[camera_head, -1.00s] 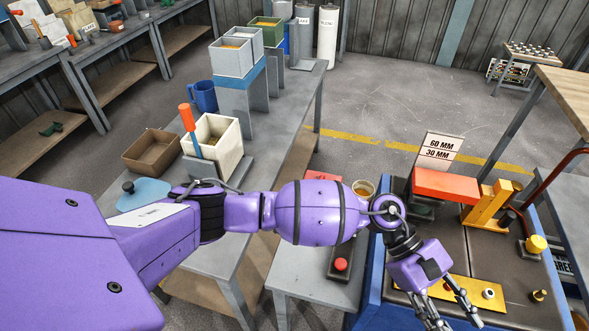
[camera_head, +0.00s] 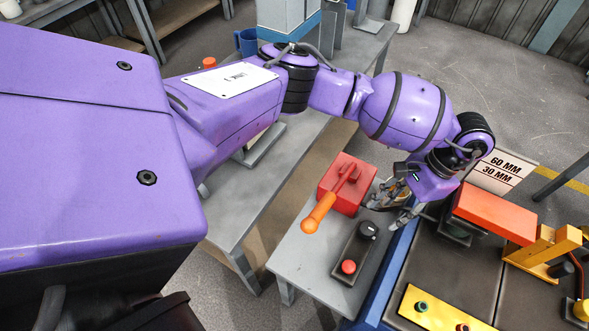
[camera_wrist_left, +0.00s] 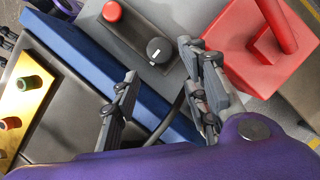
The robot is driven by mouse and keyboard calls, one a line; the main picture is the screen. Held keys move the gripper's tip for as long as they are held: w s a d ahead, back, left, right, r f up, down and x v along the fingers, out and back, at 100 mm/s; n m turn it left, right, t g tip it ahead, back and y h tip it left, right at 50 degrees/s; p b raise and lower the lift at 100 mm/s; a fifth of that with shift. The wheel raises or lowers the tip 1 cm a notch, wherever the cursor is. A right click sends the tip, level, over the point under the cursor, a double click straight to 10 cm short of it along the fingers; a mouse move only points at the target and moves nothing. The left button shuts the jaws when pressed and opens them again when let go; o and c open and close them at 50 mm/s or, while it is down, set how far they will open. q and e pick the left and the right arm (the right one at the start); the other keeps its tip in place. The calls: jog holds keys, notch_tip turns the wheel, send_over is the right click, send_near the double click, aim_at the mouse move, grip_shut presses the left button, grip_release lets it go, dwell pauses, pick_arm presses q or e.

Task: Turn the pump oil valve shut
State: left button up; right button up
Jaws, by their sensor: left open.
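A red box (camera_head: 346,183) with a red lever and an orange handle (camera_head: 318,213) stands on the small grey table. Beside it is a dark control strip (camera_head: 355,255) with a black knob (camera_head: 368,230) and a red button (camera_head: 348,267). I cannot tell which of these is the pump oil valve. My left gripper (camera_head: 392,207) is open, just behind the knob and right of the red box. In the left wrist view its fingers are spread and empty, with the black knob (camera_wrist_left: 160,50) beyond them and the red box (camera_wrist_left: 262,45) at the right. My right gripper is not in view.
A blue-edged bench (camera_head: 395,262) stands at the right, with a red-topped block (camera_head: 494,213), a "60 MM / 30 MM" sign (camera_head: 503,171) and a yellow plate (camera_head: 440,312) with small knobs. A long grey table (camera_head: 250,195) runs behind my left arm.

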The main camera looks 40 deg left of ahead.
aim_at(372, 230)
pick_arm(q)
jog(key=x, duration=0.3)
jog(key=s+x, duration=0.1)
jog(key=x, duration=0.3)
jog(key=shift+f+p, duration=0.1)
jog(key=shift+p, duration=0.3)
jog(key=c, duration=1)
